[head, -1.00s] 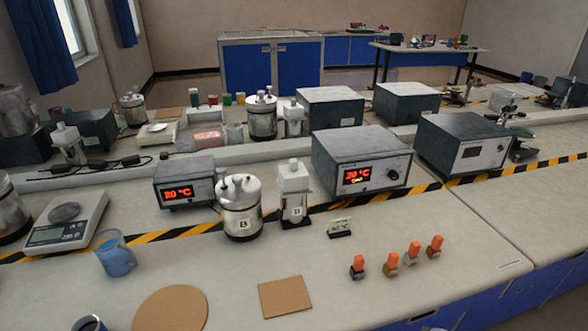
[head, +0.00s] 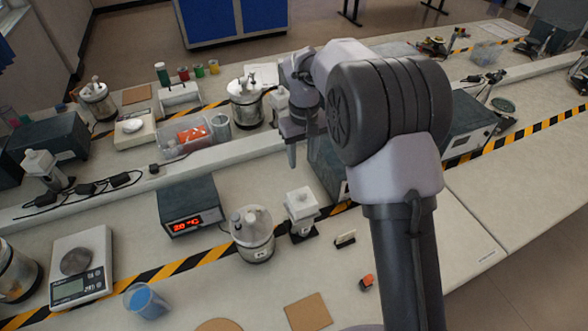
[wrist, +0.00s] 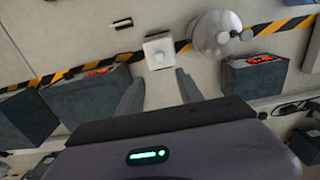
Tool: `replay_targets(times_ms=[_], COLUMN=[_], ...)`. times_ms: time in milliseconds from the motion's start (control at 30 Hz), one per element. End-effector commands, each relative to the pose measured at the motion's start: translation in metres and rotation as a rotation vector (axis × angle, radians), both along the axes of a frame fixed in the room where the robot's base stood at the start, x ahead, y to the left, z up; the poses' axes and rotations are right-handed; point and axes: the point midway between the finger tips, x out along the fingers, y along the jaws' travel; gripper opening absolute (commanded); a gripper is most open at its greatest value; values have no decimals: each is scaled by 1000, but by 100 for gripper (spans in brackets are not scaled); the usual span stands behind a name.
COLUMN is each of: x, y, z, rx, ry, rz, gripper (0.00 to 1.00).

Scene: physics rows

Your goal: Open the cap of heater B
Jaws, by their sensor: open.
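Heater B (head: 254,240) is a round metal vessel with a pale lid and small knobs on top, standing on the bench left of my arm. Its lid (head: 250,220) appears to be on. The vessel also shows in the wrist view (wrist: 217,36), beyond and to the right of my fingers. My gripper (head: 292,155) hangs above the bench, behind the heater in the head picture, apart from it. In the wrist view my gripper (wrist: 160,88) is open with two spread, empty fingers.
A white square-topped vessel (head: 300,212) stands close right of heater B and also shows ahead of my fingers (wrist: 159,50). A control box with a red display (head: 188,208) is to the left. A blue beaker (head: 146,301) and a scale (head: 82,262) stand further left.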

Motion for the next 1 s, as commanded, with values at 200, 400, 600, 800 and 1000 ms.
replay_targets(times_ms=[200,400,600,800,1000], x=[-1,-1,-1,-1,0], y=[0,0,0,0,0], z=[-72,-125,-151,-154,-153], rx=[0,1,1,1,1], ry=[4,4,0,-1,-1], rz=[-2,-3,-4,-4,-4], gripper=[44,44,44,44,24])
